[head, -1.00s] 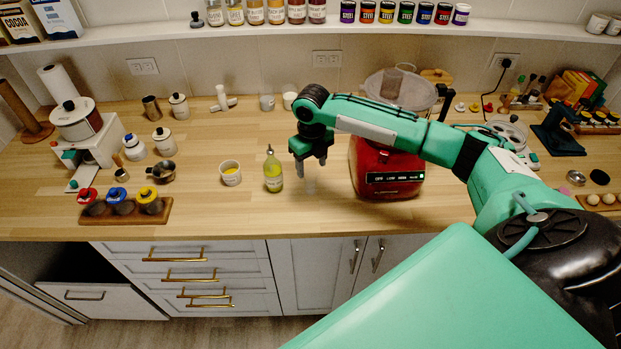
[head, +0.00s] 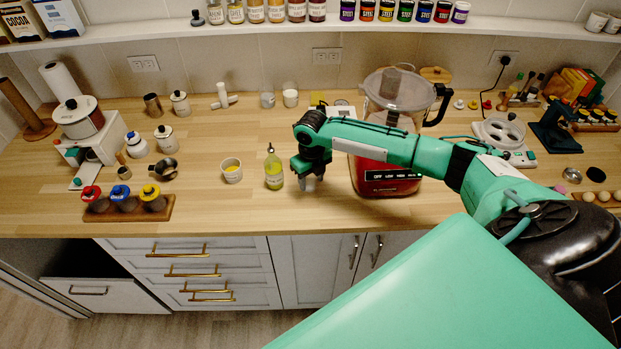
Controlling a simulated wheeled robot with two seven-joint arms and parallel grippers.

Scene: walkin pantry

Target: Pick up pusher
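A small pale, translucent piece (head: 309,186), which looks like the pusher, stands on the counter just left of the red food processor (head: 387,180). My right gripper (head: 308,182) points down over it, with its fingers low around its upper part. Only the lower part of the piece shows below the fingers. I cannot tell whether the fingers touch or grip it. The food processor has a clear bowl and lid (head: 399,90); my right forearm crosses in front of it. My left gripper is not in view.
A yellow-green oil bottle (head: 274,172) stands close to the left of the gripper. A small white cup (head: 231,171) is farther left. A wooden rack with red, blue and yellow-topped jars (head: 125,205) lies near the front edge. The counter ahead of the bottle is mostly clear.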

